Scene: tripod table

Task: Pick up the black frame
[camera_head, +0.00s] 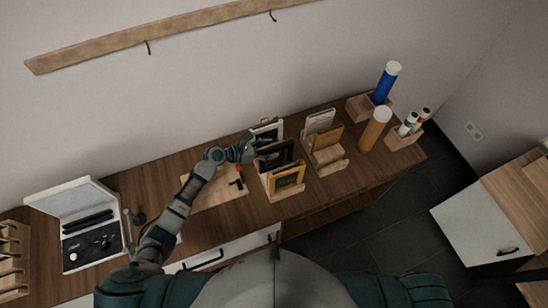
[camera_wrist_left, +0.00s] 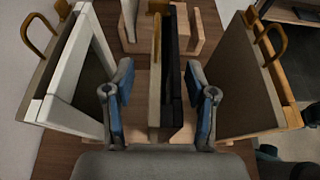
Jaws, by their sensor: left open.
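The black frame (camera_head: 279,155) stands in a wooden rack (camera_head: 268,190) between a white frame (camera_head: 268,131) and a wooden frame (camera_head: 289,179). In the left wrist view the black frame (camera_wrist_left: 174,80) is seen edge-on, with a tan backing along its left side. My left gripper (camera_head: 258,150) is at the left end of the black frame. In the left wrist view its open blue-padded fingers (camera_wrist_left: 160,112) stand on either side of the black frame, with gaps on both sides. My right gripper is not in view.
The white frame (camera_wrist_left: 68,85) and wooden frame (camera_wrist_left: 245,90) stand close outside the fingers. A second wooden holder (camera_head: 328,161) with a clipboard-like white panel is to the right. Blue and tan cylinders stand farther right. An open case (camera_head: 88,228) lies at left.

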